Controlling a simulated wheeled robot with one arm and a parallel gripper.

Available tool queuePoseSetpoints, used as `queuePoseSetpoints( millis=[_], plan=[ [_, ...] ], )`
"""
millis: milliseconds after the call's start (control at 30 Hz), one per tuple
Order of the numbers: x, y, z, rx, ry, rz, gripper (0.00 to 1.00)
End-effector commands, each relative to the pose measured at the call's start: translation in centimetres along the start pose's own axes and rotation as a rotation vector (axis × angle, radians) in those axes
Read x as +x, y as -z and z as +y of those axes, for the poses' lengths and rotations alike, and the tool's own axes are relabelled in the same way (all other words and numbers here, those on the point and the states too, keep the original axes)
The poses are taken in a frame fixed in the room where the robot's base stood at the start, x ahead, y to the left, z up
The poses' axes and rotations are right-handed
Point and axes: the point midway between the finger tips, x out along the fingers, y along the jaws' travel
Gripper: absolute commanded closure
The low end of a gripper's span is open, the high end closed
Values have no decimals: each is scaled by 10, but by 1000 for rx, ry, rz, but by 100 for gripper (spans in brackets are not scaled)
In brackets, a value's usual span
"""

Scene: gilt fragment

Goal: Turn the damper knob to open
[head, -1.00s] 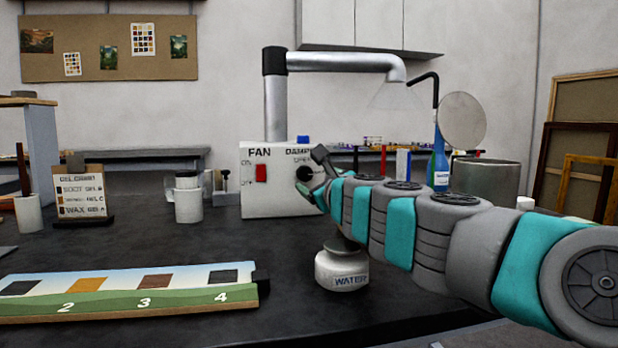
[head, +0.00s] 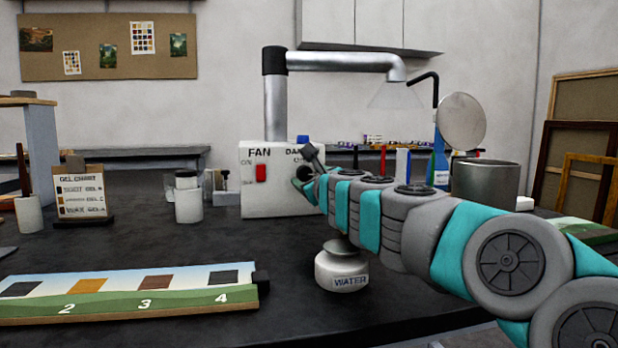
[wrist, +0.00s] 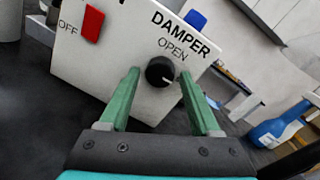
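The damper knob (wrist: 160,71) is round and black, on the front of a white control box (head: 262,206) under the word DAMPER. The word OPEN is printed just above it. A small pale mark shows at its lower right edge in the wrist view. My gripper (wrist: 159,76) is open, with one green finger on each side of the knob. Gaps show between the fingers and the knob, and I cannot tell whether either touches. In the head view my gripper (head: 307,170) is at the box front and partly covers the knob and lettering.
A red fan switch (head: 261,173) sits left on the box. The WATER jar (head: 342,270) stands below my arm. A blue bottle (head: 440,165) and metal pot (head: 485,182) are to the right. A numbered sample panel (head: 130,290) lies front left. Dark tabletop between is clear.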

Motion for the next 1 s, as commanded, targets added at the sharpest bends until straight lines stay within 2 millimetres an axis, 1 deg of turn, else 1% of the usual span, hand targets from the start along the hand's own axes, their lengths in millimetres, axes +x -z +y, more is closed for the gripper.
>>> queuePoseSetpoints(
  millis=[33, 67, 533, 800, 1000],
  plan=[
    [0, 0, 0, 0, 0, 0, 43],
    [0, 0, 0, 0, 0, 0, 46],
    [0, 0, 0, 0, 0, 0, 99],
    [0, 0, 0, -8, -1, 1, 100],
    [0, -2, -1, -69, -3, 6, 100]
  ],
)
